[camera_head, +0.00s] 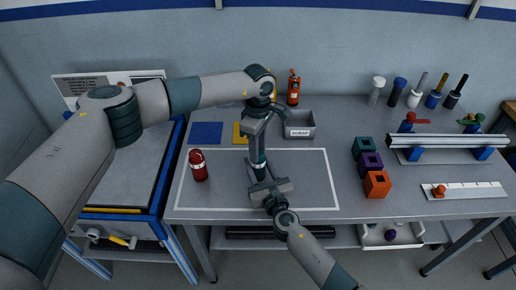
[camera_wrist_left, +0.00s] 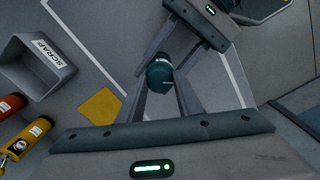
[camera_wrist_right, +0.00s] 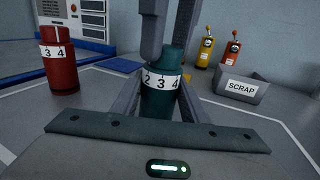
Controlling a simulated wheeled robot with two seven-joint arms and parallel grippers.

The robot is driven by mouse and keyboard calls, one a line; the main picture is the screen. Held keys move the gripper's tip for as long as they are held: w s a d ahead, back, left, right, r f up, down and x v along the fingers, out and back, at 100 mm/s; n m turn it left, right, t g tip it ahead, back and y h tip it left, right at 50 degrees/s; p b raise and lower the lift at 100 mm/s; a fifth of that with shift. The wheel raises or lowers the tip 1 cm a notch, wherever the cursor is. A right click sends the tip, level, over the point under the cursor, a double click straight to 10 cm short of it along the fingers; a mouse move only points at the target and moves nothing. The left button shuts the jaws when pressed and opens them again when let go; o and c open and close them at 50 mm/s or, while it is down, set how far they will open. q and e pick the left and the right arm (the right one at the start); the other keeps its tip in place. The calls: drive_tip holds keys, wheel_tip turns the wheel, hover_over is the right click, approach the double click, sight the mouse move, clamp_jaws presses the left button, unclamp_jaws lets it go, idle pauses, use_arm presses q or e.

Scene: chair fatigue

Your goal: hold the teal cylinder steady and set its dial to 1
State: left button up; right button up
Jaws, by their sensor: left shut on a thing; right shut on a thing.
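The teal cylinder (camera_wrist_right: 160,104) stands upright on the table in the right wrist view. Its white dial band (camera_wrist_right: 161,80) shows 2, 3 and 4, with 3 near the middle. My right gripper (camera_wrist_right: 160,98) is shut on its body from the side, below the band. My left gripper (camera_head: 258,170) comes down from above and is shut on its upper part. The teal top (camera_wrist_left: 159,74) shows between the left fingers in the left wrist view. In the head view the grippers hide most of the cylinder.
A red cylinder (camera_head: 198,166) with a numbered band stands to the left. A grey SCRAP bin (camera_head: 299,126) and an orange-red bottle (camera_head: 293,88) are behind. Green, purple and orange blocks (camera_head: 377,184) stand to the right. The marked area's right part is clear.

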use_arm(q)
drive_tip(key=m, duration=0.5)
drive_tip(key=shift+w, duration=0.1)
drive_tip(key=shift+a, duration=0.1)
use_arm(e)
drive_tip(key=shift+f, duration=0.1)
idle(0.4)
use_arm(q)
drive_tip(key=o, duration=1.1)
drive_tip(key=shift+c, duration=0.2)
wheel_tip(320, 180, up, 12)
use_arm(e)
drive_tip(key=o, duration=1.4)
